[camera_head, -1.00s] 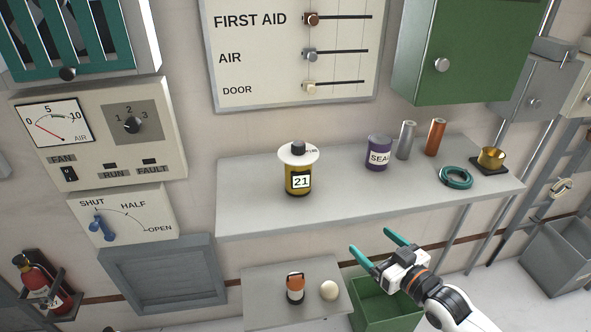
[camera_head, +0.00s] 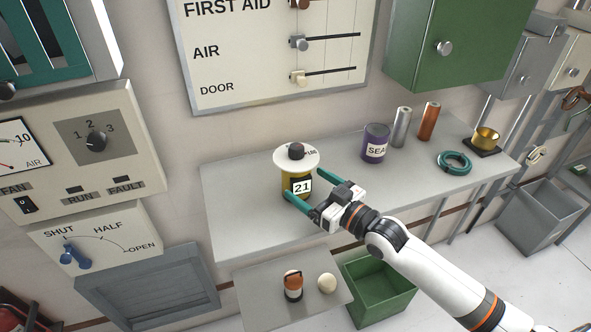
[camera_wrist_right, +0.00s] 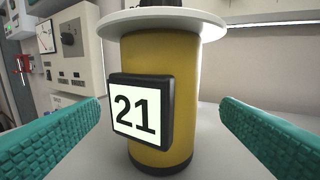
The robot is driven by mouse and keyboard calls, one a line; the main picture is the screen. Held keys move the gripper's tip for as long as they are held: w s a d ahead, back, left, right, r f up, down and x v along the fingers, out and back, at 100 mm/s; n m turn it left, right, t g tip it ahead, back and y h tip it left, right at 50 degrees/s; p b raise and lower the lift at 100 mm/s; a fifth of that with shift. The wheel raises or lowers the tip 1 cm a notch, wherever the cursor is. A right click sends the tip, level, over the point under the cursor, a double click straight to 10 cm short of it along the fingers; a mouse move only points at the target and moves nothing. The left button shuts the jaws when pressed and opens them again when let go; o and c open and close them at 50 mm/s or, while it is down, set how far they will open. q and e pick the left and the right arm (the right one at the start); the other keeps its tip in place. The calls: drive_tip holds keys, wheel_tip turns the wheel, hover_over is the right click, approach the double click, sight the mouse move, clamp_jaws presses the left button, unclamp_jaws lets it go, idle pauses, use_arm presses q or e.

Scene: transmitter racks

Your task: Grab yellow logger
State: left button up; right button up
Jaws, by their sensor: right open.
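The yellow logger (camera_head: 297,180) stands upright on the grey shelf (camera_head: 240,222). It is a yellow cylinder with a wide white disc and a dark knob on top, and a black-framed label reading 21. My right gripper (camera_head: 307,187) is open at the logger, with its teal fingers to either side of the lower body. In the right wrist view the logger (camera_wrist_right: 185,80) fills the middle between the two fingers, with a gap on each side. My left gripper is not in view.
On the same shelf to the right are a purple tin (camera_head: 375,146), a silver cylinder (camera_head: 401,127), a copper cylinder (camera_head: 429,121), a teal ring (camera_head: 454,162) and a brass cup (camera_head: 485,139). A lower shelf (camera_head: 258,290) and a green bin (camera_head: 382,312) sit below.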

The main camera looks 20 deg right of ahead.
drive_tip(key=shift+w+a, duration=0.25)
drive_tip(key=shift+w, duration=0.2)
drive_tip(key=p+x, duration=0.2)
drive_tip(key=x, duration=0.3)
drive_tip(key=shift+f, duration=0.15)
drive_tip(key=shift+w+a+f, duration=0.1)
drive_tip(key=shift+w+a, duration=0.05)
drive_tip(key=shift+w, duration=0.15)
drive_tip(key=shift+s, duration=0.15)
drive_tip(key=c, duration=0.4)
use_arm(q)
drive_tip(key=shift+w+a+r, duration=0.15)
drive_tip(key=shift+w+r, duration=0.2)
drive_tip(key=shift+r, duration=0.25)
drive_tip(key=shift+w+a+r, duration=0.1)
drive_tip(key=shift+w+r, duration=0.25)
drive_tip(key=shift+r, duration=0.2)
use_arm(e)
drive_tip(key=c, duration=0.9)
